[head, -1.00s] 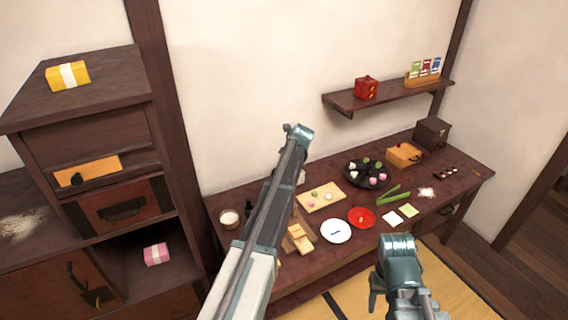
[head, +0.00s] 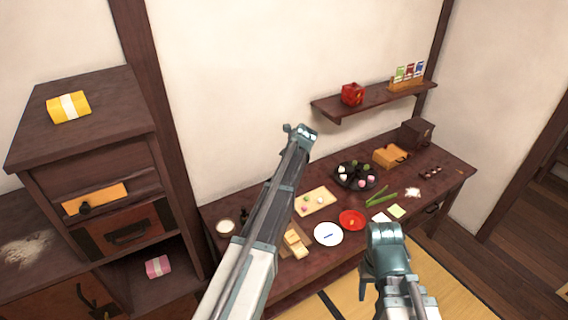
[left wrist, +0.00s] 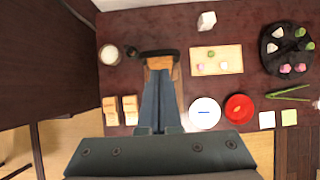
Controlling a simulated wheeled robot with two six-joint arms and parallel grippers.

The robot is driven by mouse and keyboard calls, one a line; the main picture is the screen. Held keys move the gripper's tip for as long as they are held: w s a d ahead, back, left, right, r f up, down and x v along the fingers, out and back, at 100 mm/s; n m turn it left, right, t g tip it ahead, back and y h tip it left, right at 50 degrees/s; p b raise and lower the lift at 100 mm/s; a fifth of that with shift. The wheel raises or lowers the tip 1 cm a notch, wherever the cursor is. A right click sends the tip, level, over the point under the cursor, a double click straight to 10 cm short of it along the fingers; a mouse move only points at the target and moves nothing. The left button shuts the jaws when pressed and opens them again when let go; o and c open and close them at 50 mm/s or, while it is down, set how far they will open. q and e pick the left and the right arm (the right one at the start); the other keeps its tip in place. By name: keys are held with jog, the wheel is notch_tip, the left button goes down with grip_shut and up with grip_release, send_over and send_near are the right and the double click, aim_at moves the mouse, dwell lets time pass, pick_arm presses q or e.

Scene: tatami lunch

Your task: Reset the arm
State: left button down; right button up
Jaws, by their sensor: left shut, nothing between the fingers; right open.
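My left arm (head: 258,225) reaches up across the middle of the head view, in front of the low table (head: 285,275). My left gripper (left wrist: 158,74) shows in the left wrist view with its fingers together and nothing between them. It appears over the table, with a wooden piece and a dark handle-like thing (left wrist: 150,53) just beyond its tips; contact cannot be told. My right gripper (head: 372,290) is at the lower right of the head view, in front of the table's front edge. It is open and appears empty; its tips are partly hidden by my own arm.
A wall shelf (head: 335,113) hangs above. A dark cabinet (head: 110,92) stands left. Tatami lies in front.

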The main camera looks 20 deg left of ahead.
pick_arm(q)
jog(key=s+d+f+n+g+h+b, duration=0.1)
jog(key=s+d+f+n+b, duration=0.2)
jog(key=s+d+n, duration=0.4)
jog(key=s+d+f+n+g+h+b, duration=0.1)
jog(key=s+d+f+n+b, duration=0.3)
jog(key=s+d, duration=0.6)
jog(key=s+d+f+n+g+h+b, duration=0.1)
jog(key=s+d+f+n+b, duration=0.3)
jog(key=s, duration=1.6)
jog(key=d+f+n+g, duration=0.1)
jog(key=d+f+n, duration=0.2)
jog(key=d+n, duration=0.2)
jog(key=shift+s+d+f+n+h, duration=0.15)
jog(key=shift+f+n+h, duration=0.2)
jog(key=shift+n, duration=0.55)
